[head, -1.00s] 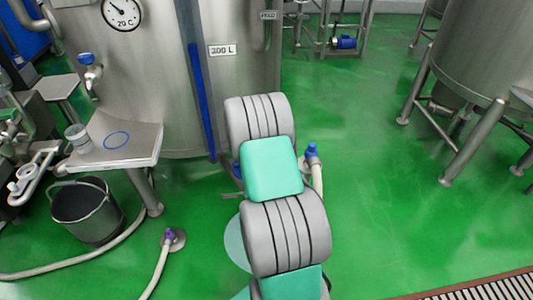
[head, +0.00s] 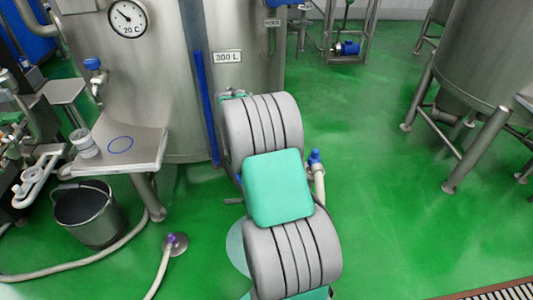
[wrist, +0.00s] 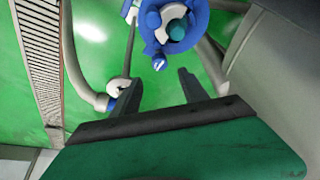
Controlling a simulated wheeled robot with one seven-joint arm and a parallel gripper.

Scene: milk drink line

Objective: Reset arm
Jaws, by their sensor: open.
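My arm rises in the middle of the head view, grey and green, in front of the steel tank; its end is hidden there behind its own links. My gripper (wrist: 160,92) shows in the wrist view with its two dark fingers apart and nothing between them. Beyond the fingertips are a blue fitting (wrist: 172,28) with a white and teal centre and pale hoses over the green floor.
A steel tank (head: 170,60) with a dial stands close behind my arm. A hose end (head: 174,243) lies on the floor. Open floor (head: 390,210) lies to the right.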

